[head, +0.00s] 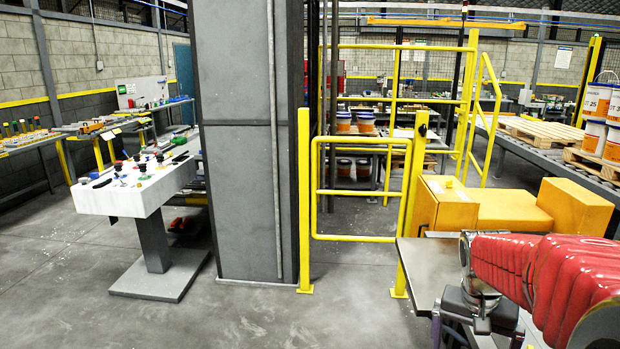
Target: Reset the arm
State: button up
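My arm, in a red ribbed sleeve, reaches in from the lower right of the head view. My gripper (480,325) hangs at its end and points down at the bottom edge. Its finger parts show on either side of a grey mount, but their tips are cut off by the frame. I cannot see whether anything is between them. It is in front of a grey metal table (428,268), and I cannot tell if it touches it. Pails with orange labels (597,100) stand on a wooden pallet (598,162) at the far right.
A yellow gate (360,238) and posts stand ahead, beside a wide grey column (245,150). A yellow machine (508,208) is close behind my arm. A white control console (135,190) is at left. A roller conveyor (535,150) carries pallets. Floor at front left is clear.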

jog(key=s+a+r+n+t+y, duration=0.1)
jog(key=s+a+r+n+t, duration=0.1)
jog(key=s+a, duration=0.5)
jog(key=s+a+r+n+t, duration=0.3)
jog(key=s+a+r+n, duration=0.2)
jog(key=a, duration=0.6)
jog(key=shift+s+y, duration=0.4)
jog(key=shift+s, duration=0.85)
